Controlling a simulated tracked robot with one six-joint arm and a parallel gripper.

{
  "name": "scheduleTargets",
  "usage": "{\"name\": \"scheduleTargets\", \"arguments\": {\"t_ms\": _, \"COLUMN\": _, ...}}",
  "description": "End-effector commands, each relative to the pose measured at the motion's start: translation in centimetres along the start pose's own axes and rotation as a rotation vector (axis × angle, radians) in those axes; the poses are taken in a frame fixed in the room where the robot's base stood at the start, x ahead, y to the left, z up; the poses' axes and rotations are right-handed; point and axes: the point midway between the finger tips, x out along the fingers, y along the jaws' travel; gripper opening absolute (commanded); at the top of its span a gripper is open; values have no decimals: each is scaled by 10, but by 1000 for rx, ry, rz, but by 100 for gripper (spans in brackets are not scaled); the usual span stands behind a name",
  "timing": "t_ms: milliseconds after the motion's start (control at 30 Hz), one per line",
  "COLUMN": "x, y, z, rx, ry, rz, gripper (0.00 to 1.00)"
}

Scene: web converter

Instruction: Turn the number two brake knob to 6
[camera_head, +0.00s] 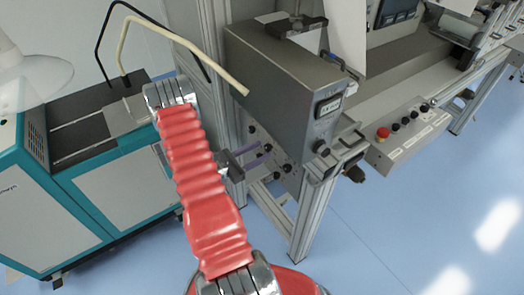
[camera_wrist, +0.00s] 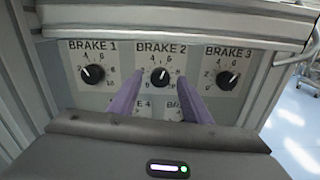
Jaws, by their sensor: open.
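The number two brake knob (camera_wrist: 160,76) is a round black dial under the "BRAKE 2" label, in the middle of the panel in the wrist view. A pale mark shows on its upper part; the exact number it points to is too small to read surely. My gripper (camera_wrist: 160,79) has two purple fingers, spread apart and empty, one to the left and one to the right of this knob. I cannot tell how far their tips are from the panel. In the head view my gripper (camera_head: 268,153) reaches the knob panel from the left.
The brake 1 knob (camera_wrist: 93,74) and brake 3 knob (camera_wrist: 227,80) flank it closely.

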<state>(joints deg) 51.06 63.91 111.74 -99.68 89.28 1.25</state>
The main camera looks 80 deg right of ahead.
Motion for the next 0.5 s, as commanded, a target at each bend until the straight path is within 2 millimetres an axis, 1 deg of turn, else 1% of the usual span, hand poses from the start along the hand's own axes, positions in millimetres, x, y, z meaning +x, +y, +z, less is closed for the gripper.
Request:
{"name": "scheduleTargets", "arguments": {"t_ms": 100, "x": 12, "y": 0, "z": 0, "rx": 0, "ry": 0, "rz": -1, "gripper": 44}}
{"name": "scheduleTargets", "arguments": {"t_ms": 200, "x": 16, "y": 0, "z": 0, "rx": 0, "ry": 0, "rz": -1, "gripper": 44}}
{"name": "scheduleTargets", "arguments": {"t_ms": 500, "x": 17, "y": 0, "z": 0, "rx": 0, "ry": 0, "rz": 1, "gripper": 44}}
